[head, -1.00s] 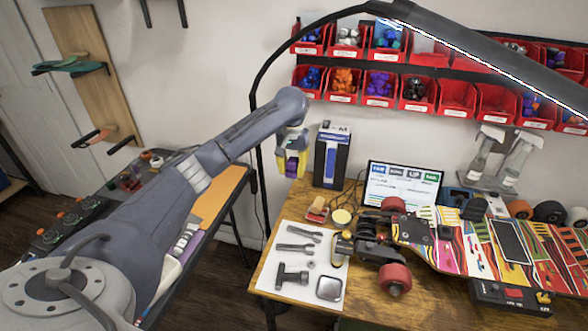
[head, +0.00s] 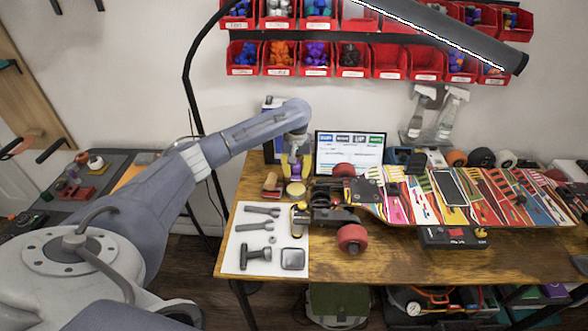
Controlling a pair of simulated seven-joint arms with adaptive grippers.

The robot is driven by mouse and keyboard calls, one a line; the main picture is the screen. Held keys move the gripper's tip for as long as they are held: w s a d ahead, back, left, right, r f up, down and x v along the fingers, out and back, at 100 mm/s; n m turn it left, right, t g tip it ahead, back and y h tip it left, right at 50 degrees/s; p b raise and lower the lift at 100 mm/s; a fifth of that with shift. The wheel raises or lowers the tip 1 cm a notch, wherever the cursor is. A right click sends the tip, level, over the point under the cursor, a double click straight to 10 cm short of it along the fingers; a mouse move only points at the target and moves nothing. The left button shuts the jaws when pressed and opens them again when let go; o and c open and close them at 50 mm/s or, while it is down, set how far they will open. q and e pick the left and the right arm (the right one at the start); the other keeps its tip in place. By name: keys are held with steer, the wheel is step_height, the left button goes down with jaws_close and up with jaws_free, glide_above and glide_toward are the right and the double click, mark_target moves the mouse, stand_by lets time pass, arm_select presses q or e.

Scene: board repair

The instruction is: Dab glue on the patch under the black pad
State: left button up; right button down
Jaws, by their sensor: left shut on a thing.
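The skateboard deck (head: 402,204) lies on the workbench with its colourful striped face up and its truck and red wheels on the left. The black pad (head: 448,188) is a dark rectangle lying on the deck's middle. A patch under it cannot be made out. My left gripper (head: 296,172), with yellow fingers, is shut on a small purple thing, probably the glue, mostly hidden between the fingers. It is above the back left of the bench, by a round yellow tin (head: 296,189), well left of the pad. My right gripper is not in view.
A white mat (head: 240,263) with several tools lies at the front left. A laptop (head: 350,149) stands behind the deck, and spray bottles (head: 446,115) stand at the back. Red bins line the wall.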

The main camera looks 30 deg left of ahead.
mark_target(296, 189)
arm_select(q)
steer(key=shift+f, duration=2.8)
steer(key=shift+f, duration=0.55)
steer(key=shift+r, duration=0.1)
steer(key=shift+r, duration=3.4)
